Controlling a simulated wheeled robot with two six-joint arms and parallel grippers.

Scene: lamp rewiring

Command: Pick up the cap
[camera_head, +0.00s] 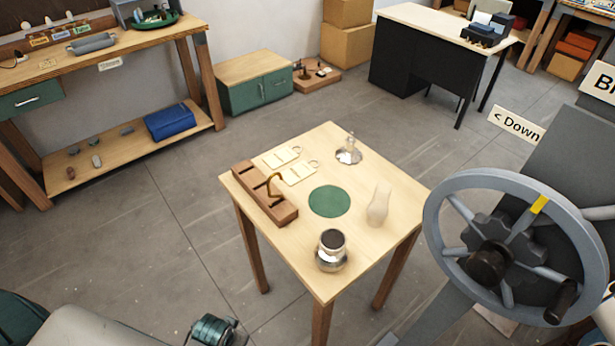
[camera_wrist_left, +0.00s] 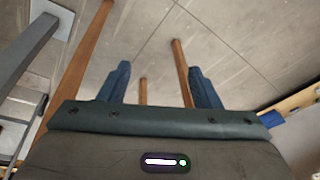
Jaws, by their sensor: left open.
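A small square wooden table (camera_head: 290,225) stands in the middle of the head view. A silver piece with a narrow upright neck (camera_head: 348,153) sits near its far corner; it may be the cap, but I cannot tell for sure. A round silver vessel with a dark top (camera_head: 332,250) stands near the front corner. A pale, translucent glass chimney (camera_head: 378,205) stands at the right. My left gripper (camera_wrist_left: 160,85) is open and empty in the left wrist view, with table legs and floor beyond it. My right gripper is not in view.
A green round mat (camera_head: 329,201) lies mid-table. A wooden block holding a curved brass piece (camera_head: 273,185) and pale tagged cards (camera_head: 298,174) lie at the left. A large grey handwheel (camera_head: 520,245) stands close at the right. Floor left of the table is clear.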

